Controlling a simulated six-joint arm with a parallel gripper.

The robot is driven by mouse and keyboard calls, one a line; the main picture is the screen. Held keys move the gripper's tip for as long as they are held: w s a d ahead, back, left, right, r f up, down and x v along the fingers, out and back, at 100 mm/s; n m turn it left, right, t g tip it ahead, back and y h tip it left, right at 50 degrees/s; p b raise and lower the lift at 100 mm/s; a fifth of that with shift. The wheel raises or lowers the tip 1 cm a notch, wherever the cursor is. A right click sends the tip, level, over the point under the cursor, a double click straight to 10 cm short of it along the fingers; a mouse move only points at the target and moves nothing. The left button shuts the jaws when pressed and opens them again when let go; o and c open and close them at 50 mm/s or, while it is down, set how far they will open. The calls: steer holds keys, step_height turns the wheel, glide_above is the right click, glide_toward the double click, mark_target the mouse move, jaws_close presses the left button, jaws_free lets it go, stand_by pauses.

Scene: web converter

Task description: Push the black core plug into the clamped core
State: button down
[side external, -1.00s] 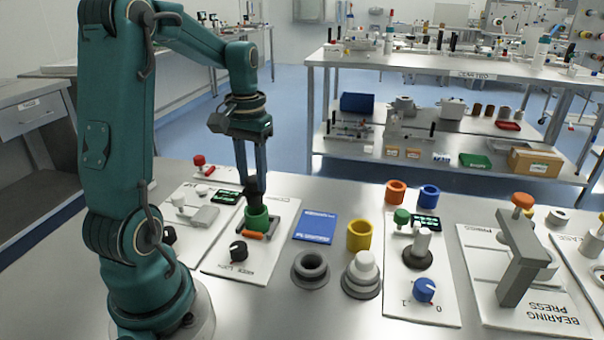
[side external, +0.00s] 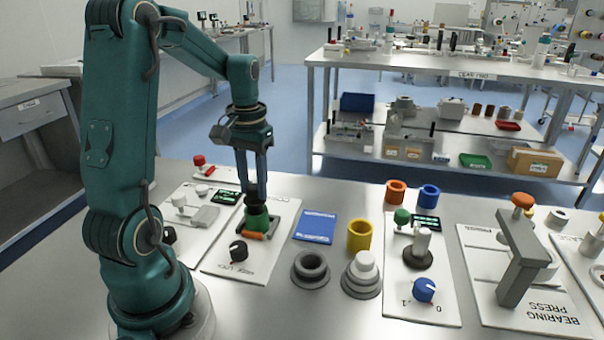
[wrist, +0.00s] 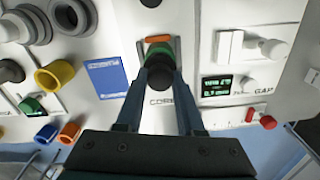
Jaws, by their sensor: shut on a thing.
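The green core (side external: 257,222) stands on the white core plate, behind an orange-handled clamp (side external: 255,236). My gripper (side external: 257,204) is right above the core, pointing down. In the wrist view my gripper (wrist: 160,84) is shut on the black core plug (wrist: 160,78), one finger on each side. The plug lines up with the green core (wrist: 160,48), whose rim shows just past it. The fingers hide most of the plug in the side view. I cannot tell how deep the plug sits in the core.
A black knob (side external: 238,251) is in front of the core on the same plate. A plate with a small display (side external: 227,197) is to the left.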

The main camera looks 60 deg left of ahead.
steer(key=shift+f, duration=1.15)
stand_by(0.4)
steer(key=shift+c, duration=2.2)
jaws_free()
steer(key=shift+r, duration=2.6)
